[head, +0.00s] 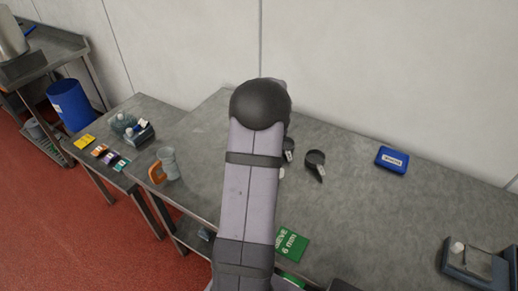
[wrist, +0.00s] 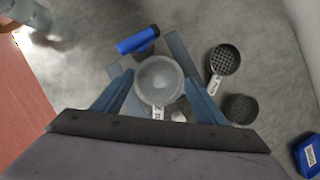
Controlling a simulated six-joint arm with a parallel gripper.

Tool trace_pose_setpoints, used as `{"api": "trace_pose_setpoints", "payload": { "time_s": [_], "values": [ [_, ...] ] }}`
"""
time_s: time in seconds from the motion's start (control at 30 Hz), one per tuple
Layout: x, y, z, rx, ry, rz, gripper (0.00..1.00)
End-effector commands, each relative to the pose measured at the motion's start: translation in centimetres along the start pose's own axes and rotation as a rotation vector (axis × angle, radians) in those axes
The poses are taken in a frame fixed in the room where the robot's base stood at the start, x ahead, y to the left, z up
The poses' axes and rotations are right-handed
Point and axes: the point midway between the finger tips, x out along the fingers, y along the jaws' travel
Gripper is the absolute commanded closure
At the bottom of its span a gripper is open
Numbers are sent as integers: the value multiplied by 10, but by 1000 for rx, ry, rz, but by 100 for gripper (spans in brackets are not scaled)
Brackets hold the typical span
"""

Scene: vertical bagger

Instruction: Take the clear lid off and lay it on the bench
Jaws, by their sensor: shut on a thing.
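In the wrist view, a round, pale see-through clear lid (wrist: 160,78) lies between the two blue fingers of my gripper (wrist: 160,90). The fingers are shut on it from the left and right. A short handle with a white tag (wrist: 158,113) shows at its near side. I cannot tell whether the lid still touches something beneath it. In the head view my arm covers the gripper and the lid. The grey bench (head: 345,215) extends to both sides of my arm.
A blue cylinder (wrist: 137,40) lies just beyond the lid. A dark perforated scoop (wrist: 224,60) and a dark mesh cup (wrist: 240,108) are to the right. A blue box (head: 391,159), green card (head: 291,244) and scale (head: 478,265) are on the bench. The right-middle bench is clear.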

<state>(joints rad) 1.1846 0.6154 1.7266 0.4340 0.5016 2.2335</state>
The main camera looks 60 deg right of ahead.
Motion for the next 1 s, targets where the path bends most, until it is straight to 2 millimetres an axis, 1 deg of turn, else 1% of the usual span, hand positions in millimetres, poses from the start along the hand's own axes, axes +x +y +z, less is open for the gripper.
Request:
{"api": "trace_pose_setpoints", "payload": {
  "time_s": [1.0],
  "values": [
    [-17, 0, 7, 0, 0, 0, 56]
  ]
}}
